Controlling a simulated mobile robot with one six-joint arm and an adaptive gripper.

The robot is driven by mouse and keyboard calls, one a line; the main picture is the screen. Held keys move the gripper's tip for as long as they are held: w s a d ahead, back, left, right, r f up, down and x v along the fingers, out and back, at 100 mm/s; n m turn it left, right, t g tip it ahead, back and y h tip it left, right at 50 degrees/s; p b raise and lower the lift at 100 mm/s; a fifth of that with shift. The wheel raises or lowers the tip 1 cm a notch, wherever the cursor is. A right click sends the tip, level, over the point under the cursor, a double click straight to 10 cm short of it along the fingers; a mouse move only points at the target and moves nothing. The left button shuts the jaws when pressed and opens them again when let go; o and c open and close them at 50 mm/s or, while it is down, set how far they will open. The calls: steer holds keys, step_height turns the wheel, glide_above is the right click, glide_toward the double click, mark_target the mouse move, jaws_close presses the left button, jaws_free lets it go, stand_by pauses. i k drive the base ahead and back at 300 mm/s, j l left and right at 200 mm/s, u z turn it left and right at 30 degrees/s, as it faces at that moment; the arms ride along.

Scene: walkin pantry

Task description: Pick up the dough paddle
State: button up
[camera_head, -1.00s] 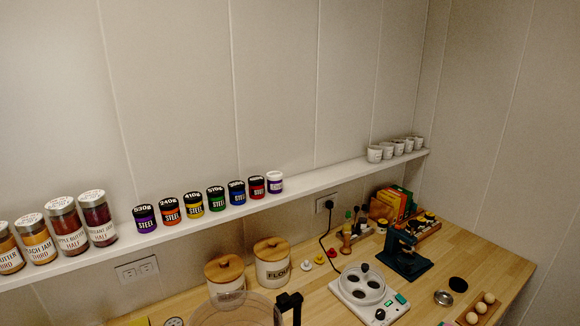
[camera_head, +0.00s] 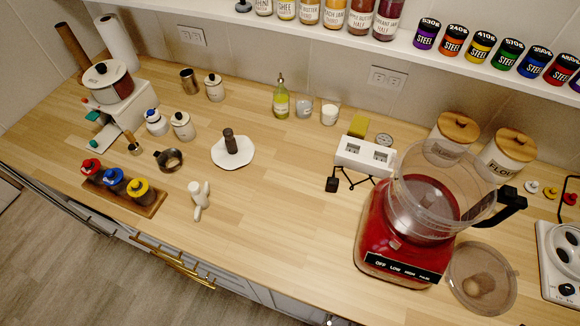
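A small white piece with a stubby hub and short arms (camera_head: 199,199), which looks like the dough paddle, lies on the wooden counter left of centre, near the front edge. It appears free, with clear wood around it. A red food processor (camera_head: 405,225) with a clear bowl (camera_head: 440,190) stands to its right. A white disc with a dark upright stem (camera_head: 232,149) lies behind the paddle. My gripper is not in view.
A rack of red, blue and yellow-lidded jars (camera_head: 126,192) and a dark ring-shaped item (camera_head: 169,159) are left of the paddle. A clear lid (camera_head: 481,280) lies right of the processor. The front middle of the counter (camera_head: 275,230) is free.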

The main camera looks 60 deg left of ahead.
mark_target(199, 195)
steer(key=u, duration=2.95)
steer(key=z, duration=1.9)
steer(key=u, duration=1.9)
steer(key=i+j+z, duration=0.15)
steer(key=z, duration=0.35)
steer(key=i+j+z, duration=0.1)
steer(key=j+z, duration=0.25)
steer(key=z, duration=0.15)
